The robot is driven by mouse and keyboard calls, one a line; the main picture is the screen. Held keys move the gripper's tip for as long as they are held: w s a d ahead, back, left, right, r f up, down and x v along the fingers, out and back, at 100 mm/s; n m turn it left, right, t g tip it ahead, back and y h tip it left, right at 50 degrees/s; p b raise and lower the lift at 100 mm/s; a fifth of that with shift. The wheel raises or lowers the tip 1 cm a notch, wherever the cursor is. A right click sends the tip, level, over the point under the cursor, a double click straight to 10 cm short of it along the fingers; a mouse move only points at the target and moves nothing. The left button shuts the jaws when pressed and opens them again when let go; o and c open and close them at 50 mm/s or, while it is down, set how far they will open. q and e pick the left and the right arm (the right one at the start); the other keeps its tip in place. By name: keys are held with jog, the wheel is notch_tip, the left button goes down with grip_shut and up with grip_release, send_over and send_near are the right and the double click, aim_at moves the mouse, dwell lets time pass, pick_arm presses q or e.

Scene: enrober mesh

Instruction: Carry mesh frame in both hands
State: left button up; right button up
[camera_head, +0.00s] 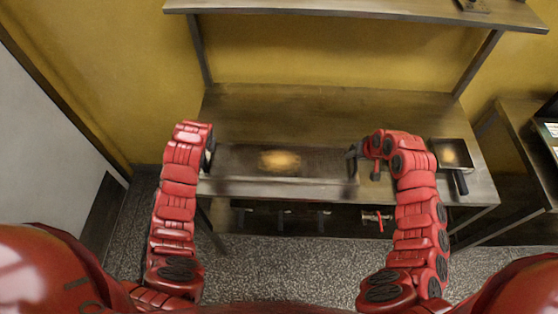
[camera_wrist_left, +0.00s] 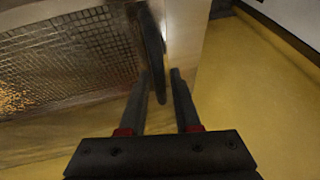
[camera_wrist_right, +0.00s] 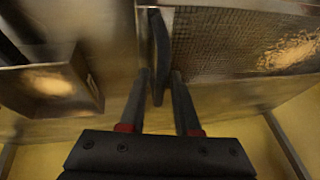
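The mesh frame (camera_head: 325,164) lies flat on the worktable, with a pale crumb-like patch on its middle. Its mesh shows in the left wrist view (camera_wrist_left: 75,60) and the right wrist view (camera_wrist_right: 215,45). A dark curved handle stands at each end: the left handle (camera_wrist_left: 152,45) and the right handle (camera_wrist_right: 158,40). My left gripper (camera_wrist_left: 159,73) is at the left end, its fingers apart with the handle between them. My right gripper (camera_wrist_right: 161,72) is likewise at the right end, fingers apart around the handle. The head view partly hides my left fingers.
A square pan (camera_head: 450,150) with a similar pale patch stands on the table, right of my right arm. An upper shelf (camera_head: 350,9) spans above the back of the worktable (camera_head: 300,105). A red-handled valve (camera_head: 377,217) shows below. Another table stands at the right.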

pick_arm(q)
grip_shut()
pick_arm(e)
grip_shut()
dwell(0.9)
